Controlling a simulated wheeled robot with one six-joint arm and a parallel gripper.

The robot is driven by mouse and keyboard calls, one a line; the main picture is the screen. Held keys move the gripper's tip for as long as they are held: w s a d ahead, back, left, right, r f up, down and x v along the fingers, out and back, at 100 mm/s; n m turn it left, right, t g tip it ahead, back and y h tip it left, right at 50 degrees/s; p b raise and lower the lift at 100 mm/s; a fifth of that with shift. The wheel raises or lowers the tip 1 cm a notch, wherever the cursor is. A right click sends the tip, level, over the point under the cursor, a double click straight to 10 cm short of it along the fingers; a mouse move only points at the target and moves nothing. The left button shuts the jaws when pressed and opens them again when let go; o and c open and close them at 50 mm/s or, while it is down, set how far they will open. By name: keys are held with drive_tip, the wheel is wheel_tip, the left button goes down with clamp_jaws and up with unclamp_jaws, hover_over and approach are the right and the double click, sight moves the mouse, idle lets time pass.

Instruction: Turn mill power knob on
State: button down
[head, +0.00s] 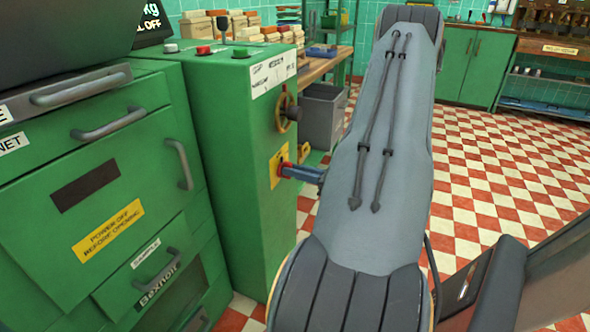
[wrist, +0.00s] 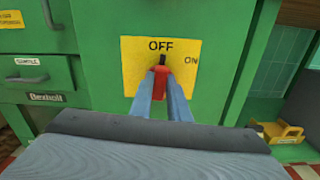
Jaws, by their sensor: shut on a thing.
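The mill power knob (wrist: 161,84) is red with a black pointer. It sits on a yellow plate (wrist: 138,52) marked OFF and ON, fixed to the green cabinet's side. The pointer is upright, just under the word OFF; ON is to its upper right. My gripper (wrist: 161,76) has its two blue-grey fingers closed on the knob, one on each side. In the head view the yellow plate (head: 274,172) faces right, with my gripper (head: 290,170) reaching it from the right.
The green cabinet (head: 230,150) carries a handwheel (head: 289,112) above the plate and red and green buttons on top. Green drawers with handles stand at left. A grey bin (head: 322,115) and a wooden bench are behind. Checkered floor (head: 500,180) lies open at right.

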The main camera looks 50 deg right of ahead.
drive_tip(key=m+p, duration=0.2)
drive_tip(key=m, duration=0.1)
drive_tip(key=m+p, duration=0.2)
drive_tip(key=m, duration=0.2)
drive_tip(key=m+p, duration=0.3)
drive_tip(key=shift+d+f+m, duration=0.2)
drive_tip(key=shift+d+m, duration=0.1)
drive_tip(key=shift+w, duration=0.1)
idle(0.4)
drive_tip(key=c, duration=1.7)
unclamp_jaws()
drive_tip(key=v, duration=0.7)
drive_tip(key=shift+s+d, duration=0.15)
drive_tip(key=shift+s, duration=0.25)
